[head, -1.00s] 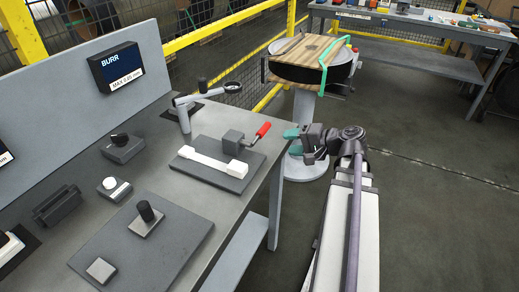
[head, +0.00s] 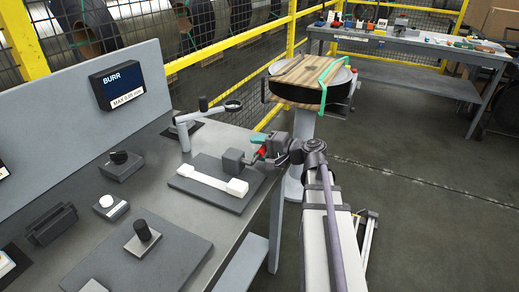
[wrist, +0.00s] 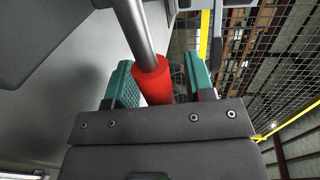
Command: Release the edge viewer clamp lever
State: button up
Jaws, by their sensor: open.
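The clamp is a grey block (head: 232,161) on a dark base plate (head: 208,193) with a white bar (head: 212,182) on it, at the bench's right edge. Its red-handled lever (head: 261,153) shows only in part behind my gripper (head: 264,145) in the head view. In the wrist view the red grip (wrist: 152,82) sits on a metal rod (wrist: 133,28) and lies between the teal fingertips of my gripper (wrist: 161,80). The fingers are open, one on each side of the grip. I cannot tell whether either touches it.
A viewer arm with a ring (head: 233,105) stands behind the clamp. Buttons and blocks sit on the bench at left, below a BURR display (head: 117,75). A round wooden-topped stand (head: 310,84) is beyond my gripper. Open floor (head: 420,215) lies to the right.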

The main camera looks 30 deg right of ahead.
jog(key=shift+c, duration=0.4)
grip_shut()
jog(key=shift+r, duration=0.15)
